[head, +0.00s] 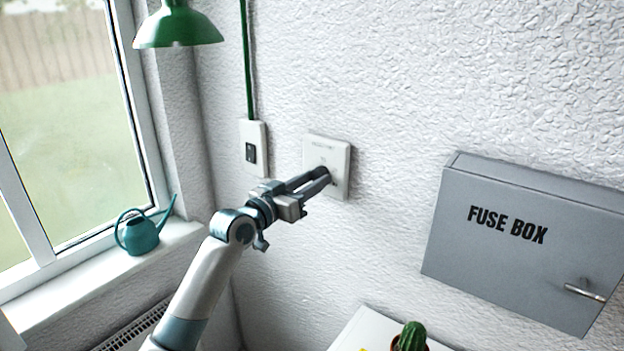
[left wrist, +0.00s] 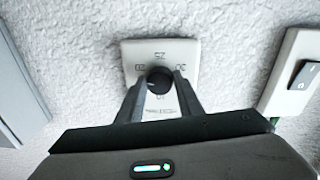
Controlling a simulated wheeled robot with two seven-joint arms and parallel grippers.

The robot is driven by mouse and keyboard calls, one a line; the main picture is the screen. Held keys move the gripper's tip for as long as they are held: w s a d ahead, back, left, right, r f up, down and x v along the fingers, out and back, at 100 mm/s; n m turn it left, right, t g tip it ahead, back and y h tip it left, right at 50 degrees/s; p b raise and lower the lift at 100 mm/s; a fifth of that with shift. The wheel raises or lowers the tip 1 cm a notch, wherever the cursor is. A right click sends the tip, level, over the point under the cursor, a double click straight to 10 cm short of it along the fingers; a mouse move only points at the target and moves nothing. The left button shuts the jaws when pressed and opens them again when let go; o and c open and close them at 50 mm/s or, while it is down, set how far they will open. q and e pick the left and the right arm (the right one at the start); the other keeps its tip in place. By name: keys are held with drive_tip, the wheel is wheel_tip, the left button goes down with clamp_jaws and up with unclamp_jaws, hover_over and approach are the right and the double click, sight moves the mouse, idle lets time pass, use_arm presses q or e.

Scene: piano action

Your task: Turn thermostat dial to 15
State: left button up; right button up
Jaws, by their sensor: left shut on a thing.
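The thermostat is a white square plate (head: 340,153) on the wall, and it also shows in the left wrist view (left wrist: 134,53). Its round black dial (left wrist: 158,80) sits in the middle of the plate, with small printed numbers around it that look turned over in that view. The dial's pointer and setting are too small to read. My left gripper (head: 326,177) reaches the plate, its two fingers shut on the dial from both sides; the fingers also show in the left wrist view (left wrist: 159,92). In the head view the fingers hide the dial. My right gripper is not in view.
A light switch (head: 252,148) is left of the thermostat. A grey fuse box (head: 520,240) juts from the wall to the right. A green lamp (head: 178,26) hangs above; a teal watering can (head: 140,235) stands on the sill. A cactus (head: 411,337) is below, on a white surface.

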use_arm(q)
drive_tip(key=n+p, duration=0.1)
drive_tip(key=n, duration=0.3)
drive_tip(key=shift+d+r+n+p, duration=0.1)
drive_tip(key=shift+n+p, duration=0.2)
drive_tip(key=shift+p, duration=0.05)
drive_tip(key=shift+n+p, duration=0.45)
drive_tip(key=shift+n, duration=0.75)
drive_tip(key=o, duration=1.1)
drive_tip(key=shift+c, duration=0.2)
drive_tip(key=shift+s, duration=0.1)
drive_tip(key=b+v, duration=0.6)
drive_tip(key=v, duration=1.1)
drive_tip(key=shift+s+f, duration=0.2)
drive_tip(key=shift+f, duration=0.15)
